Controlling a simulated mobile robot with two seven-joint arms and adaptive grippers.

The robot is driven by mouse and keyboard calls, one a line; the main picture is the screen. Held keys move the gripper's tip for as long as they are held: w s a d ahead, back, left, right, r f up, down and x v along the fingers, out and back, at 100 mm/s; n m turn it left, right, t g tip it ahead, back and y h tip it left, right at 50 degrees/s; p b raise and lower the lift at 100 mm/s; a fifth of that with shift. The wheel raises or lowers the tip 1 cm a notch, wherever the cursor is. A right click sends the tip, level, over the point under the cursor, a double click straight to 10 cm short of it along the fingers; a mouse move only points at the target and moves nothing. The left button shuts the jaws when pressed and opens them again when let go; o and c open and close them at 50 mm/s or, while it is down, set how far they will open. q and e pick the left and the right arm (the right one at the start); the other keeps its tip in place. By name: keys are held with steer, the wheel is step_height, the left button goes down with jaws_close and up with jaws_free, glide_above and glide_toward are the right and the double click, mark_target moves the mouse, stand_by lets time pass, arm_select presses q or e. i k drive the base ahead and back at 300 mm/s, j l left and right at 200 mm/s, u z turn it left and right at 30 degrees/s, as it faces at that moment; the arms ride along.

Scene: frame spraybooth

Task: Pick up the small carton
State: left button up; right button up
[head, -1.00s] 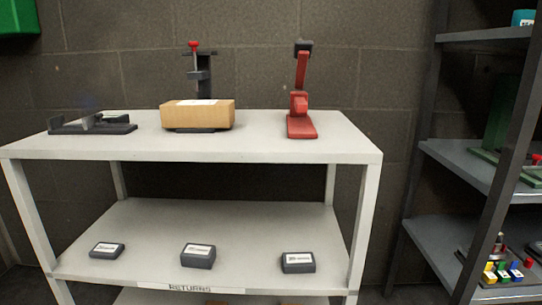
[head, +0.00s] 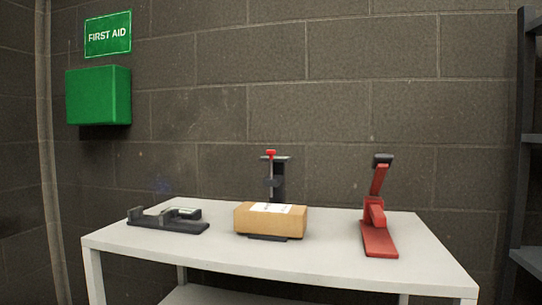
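The small carton (head: 270,221) is a brown box with a white label on its top. It sits near the middle of the white shelf unit's top (head: 330,262), on or just in front of a dark base. A black stand with a red knob (head: 278,178) rises right behind it. Neither of my grippers shows in the head view.
A black low device (head: 168,221) lies left of the carton, and a red tool with an upright arm (head: 376,215) stands to the right. A green first aid box (head: 98,95) hangs on the block wall. A dark rack (head: 526,150) stands at the right edge. The shelf top's front strip is clear.

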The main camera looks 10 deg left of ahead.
mark_target(253, 218)
steer(key=i+j, duration=0.65)
steer(key=j, duration=0.25)
steer(key=z, duration=0.05)
